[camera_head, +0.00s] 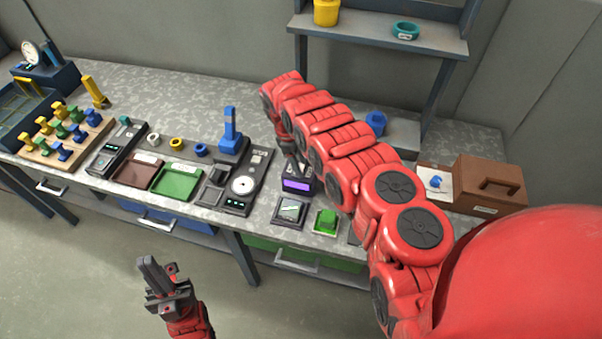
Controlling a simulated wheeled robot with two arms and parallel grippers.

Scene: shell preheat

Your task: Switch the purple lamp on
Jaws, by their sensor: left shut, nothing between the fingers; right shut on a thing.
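The purple lamp (297,185) is a bright purple bar on the front of a small dark box on the table. I cannot tell for sure if it is lit. My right arm reaches over the table and bends down at this box. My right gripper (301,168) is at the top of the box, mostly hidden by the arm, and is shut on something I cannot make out. No switch for the lamp shows clearly. My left gripper (148,267) is shut and empty, in front of the table, over the floor.
A brown box (489,184) and a shelf (380,33) are to the right and behind.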

